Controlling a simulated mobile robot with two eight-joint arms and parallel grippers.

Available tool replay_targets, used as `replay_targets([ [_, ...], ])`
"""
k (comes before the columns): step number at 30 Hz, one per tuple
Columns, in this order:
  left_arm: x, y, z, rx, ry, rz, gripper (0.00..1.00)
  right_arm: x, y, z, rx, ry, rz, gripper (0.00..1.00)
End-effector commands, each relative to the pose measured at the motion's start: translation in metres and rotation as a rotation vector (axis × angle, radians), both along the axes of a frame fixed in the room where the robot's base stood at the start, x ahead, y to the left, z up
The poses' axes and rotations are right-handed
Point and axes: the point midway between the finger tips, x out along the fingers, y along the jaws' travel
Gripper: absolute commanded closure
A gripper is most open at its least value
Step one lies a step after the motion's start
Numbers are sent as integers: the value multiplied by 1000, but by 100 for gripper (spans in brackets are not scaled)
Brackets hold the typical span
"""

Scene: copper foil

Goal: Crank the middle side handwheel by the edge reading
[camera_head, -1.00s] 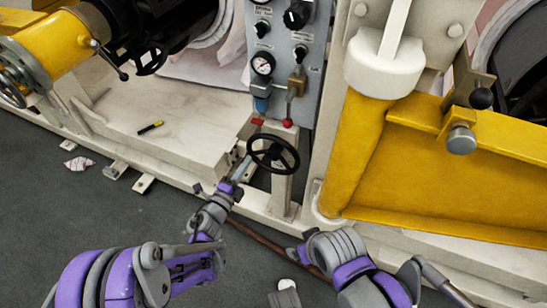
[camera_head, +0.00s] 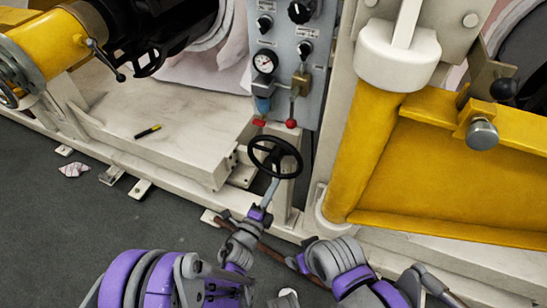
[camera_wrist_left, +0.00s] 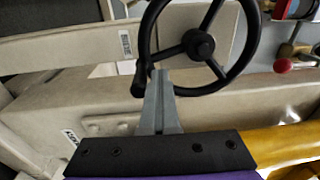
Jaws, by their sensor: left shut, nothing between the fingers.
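The black handwheel (camera_head: 263,143) stands on a pale post below the control panel, and its rim, spokes and hub show in the left wrist view (camera_wrist_left: 203,46). A dark knob (camera_wrist_left: 139,80) sits at the rim's lower left there. My left gripper (camera_head: 271,186) is shut and empty, just below the wheel's lower rim. In the left wrist view its grey fingers (camera_wrist_left: 158,82) point up beside the knob and overlap the rim; I cannot tell whether they touch. A round gauge (camera_head: 265,62) is on the panel. My right arm shows at the lower right; its gripper is not visible.
The grey panel (camera_head: 283,85) carries black knobs and a red-balled lever (camera_head: 291,123) above the wheel. A yellow frame (camera_head: 450,185) stands close on the right. A pale base (camera_head: 185,140) lies left of the wheel. Dark floor (camera_head: 60,230) is mostly open at lower left.

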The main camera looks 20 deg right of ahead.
Motion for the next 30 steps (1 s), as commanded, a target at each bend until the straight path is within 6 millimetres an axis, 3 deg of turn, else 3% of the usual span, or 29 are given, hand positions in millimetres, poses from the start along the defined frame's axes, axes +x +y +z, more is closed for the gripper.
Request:
replay_targets([
  [1,0,5,-20,63,25,57,100,0,0,-1,0,0,0,19],
  [8,-23,-19,-7,60,27,48,100,-1,0,4,0,1,0,19],
  [20,-46,-41,39,58,24,49,100,-8,0,47,0,-6,0,19],
  [30,-48,-43,81,57,25,52,100,-12,0,76,0,-15,0,19],
])
